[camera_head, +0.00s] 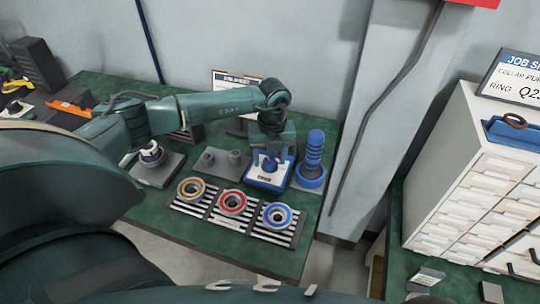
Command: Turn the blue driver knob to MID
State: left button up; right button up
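The blue driver (269,181) is a low blue box with a pale top, near the back right of the green bench. Its small blue knob (270,164) shows on top, just below my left gripper (271,156). The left gripper points down from my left arm, with its fingertips at the knob's sides. The fingers and wrist hide part of the knob and its markings, so I cannot read its setting. I cannot tell whether the fingers touch the knob. My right gripper is not in view.
A ribbed blue cylinder (313,160) stands close to the driver's right. In front lies a slatted rack (254,227) with tan, red and blue rings. A grey block with two pegs (222,164) is to the left. A white drawer cabinet (468,185) stands at far right.

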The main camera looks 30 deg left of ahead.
pick_arm(q)
jog(key=c, duration=0.9)
jog(key=m+b, duration=0.1)
jog(key=m, duration=0.2)
jog(key=shift+f, duration=0.1)
jog(key=shift+m+b, duration=0.6)
jog(key=shift+m, duration=0.4)
jog(key=m+b, duration=0.1)
jog(key=m, duration=0.2)
jog(key=m+b, duration=0.2)
jog(key=m, duration=0.2)
jog(key=shift+d+t, duration=0.1)
jog(key=shift+t, duration=0.2)
jog(key=m+b, duration=0.1)
jog(key=m, duration=0.2)
jog(key=shift+m, duration=0.3)
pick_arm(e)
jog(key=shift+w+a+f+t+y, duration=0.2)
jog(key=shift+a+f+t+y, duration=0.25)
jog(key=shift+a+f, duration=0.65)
pick_arm(q)
jog(key=shift+b, duration=0.3)
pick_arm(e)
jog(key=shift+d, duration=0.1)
